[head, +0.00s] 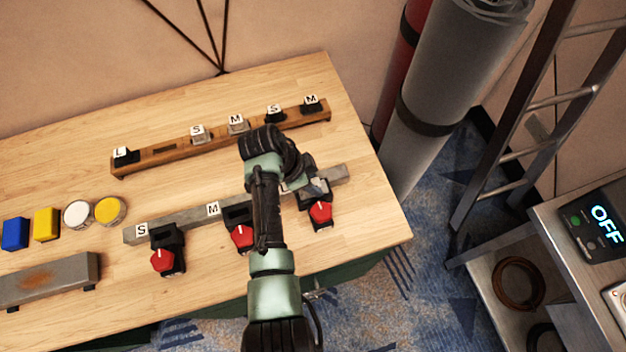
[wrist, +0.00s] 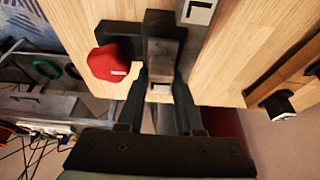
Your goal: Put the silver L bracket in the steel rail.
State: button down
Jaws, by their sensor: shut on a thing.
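The steel rail (head: 180,220) lies along the front of the wooden table, with S and M labels in the head view. An L label shows on it in the wrist view (wrist: 198,10). My gripper (head: 306,186) is at the right part of the rail, beside the rightmost red-knobbed clamp (head: 321,212). It is shut on the silver L bracket (head: 318,187), which also shows as a small pale piece between the fingers in the wrist view (wrist: 159,89). The bracket is at the rail; whether it is seated there I cannot tell. My arm hides part of the rail.
A wooden rail (head: 170,156) behind holds several labelled black and silver pieces. Two more red-knobbed clamps (head: 163,262) sit along the steel rail. Blue (head: 15,233) and yellow blocks, round pieces and a grey bar (head: 50,280) lie left. The table's right edge is close.

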jog(key=shift+c, duration=2.4)
grip_release()
jog(key=o, duration=0.5)
jog(key=shift+f, duration=0.1)
jog(key=shift+s+d, duration=0.1)
jog(key=shift+s, duration=0.05)
jog(key=shift+r+p, duration=3.2)
jog(key=shift+r, duration=0.5)
jog(key=shift+w, duration=0.2)
